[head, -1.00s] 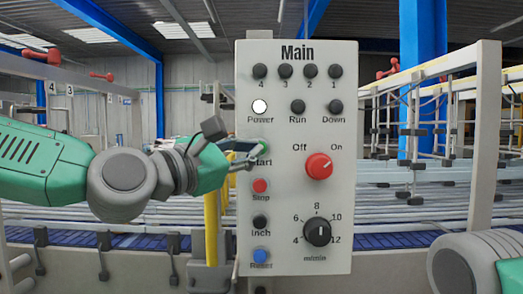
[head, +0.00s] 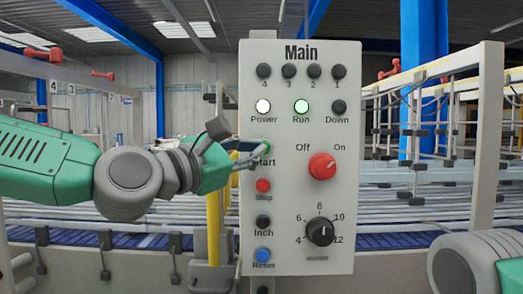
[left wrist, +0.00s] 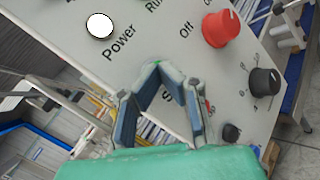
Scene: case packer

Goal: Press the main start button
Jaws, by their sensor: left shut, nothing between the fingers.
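The control panel (head: 285,215), headed "Main", faces me in the head view. Its green Start button (head: 266,147) is partly hidden behind the fingertips of my left gripper (head: 255,154). The gripper is shut and empty, its tips at the button; whether they touch it I cannot tell. The left wrist view shows the closed fingertips (left wrist: 158,72) just over a sliver of the green button (left wrist: 156,63). The Run lamp (head: 301,107) glows green and the Power lamp (head: 263,106) glows white. My right gripper is out of view; only part of that arm shows at lower right.
Below Start are the red Stop button (head: 263,185), black Inch button (head: 263,221) and blue Reset button (head: 263,254). A red Off/On knob (head: 322,166) and a black speed dial (head: 320,231) stand to the right. Conveyor rails run behind the panel.

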